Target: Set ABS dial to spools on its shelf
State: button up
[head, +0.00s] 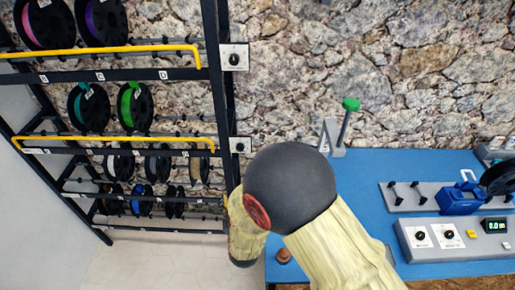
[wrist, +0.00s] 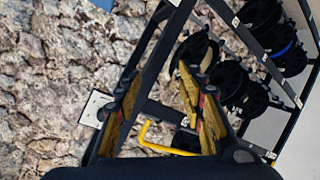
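In the head view a rack of filament spools stands at left. Two white plates with black dials sit on its right post, an upper dial (head: 234,57) and a lower dial (head: 240,145). A bench control panel (head: 405,232) carries two more dials, a left dial (head: 420,235) and a right dial (head: 447,234). Labels are too small to read, so I cannot tell which dial is ABS. My gripper (wrist: 158,80) is open and empty in the wrist view. My arm hides the gripper in the head view.
The upper shelf shows two spools (head: 101,20), the shelf below two (head: 135,105), and lower shelves (head: 160,230) hold several. Yellow bars (head: 110,143) run along shelf fronts. The blue bench (head: 360,185) bears a green-topped lever (head: 345,125) and a blue block (head: 460,200).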

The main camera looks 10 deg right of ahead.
aim_at(240, 150)
jog(key=w+d+r+n+t+h, duration=0.1)
jog(key=w+d+r+t, duration=0.1)
jog(key=r, duration=0.4)
jog(key=w+d+r+t+h, duration=0.1)
jog(key=d+r+t, duration=0.15)
jog(key=r, duration=0.25)
jog(key=w+b, duration=0.1)
jog(key=w, duration=0.6)
jog(key=shift+w+f, duration=0.1)
jog(key=shift+w, duration=0.3)
jog(key=shift+c, duration=0.3)
grip_shut()
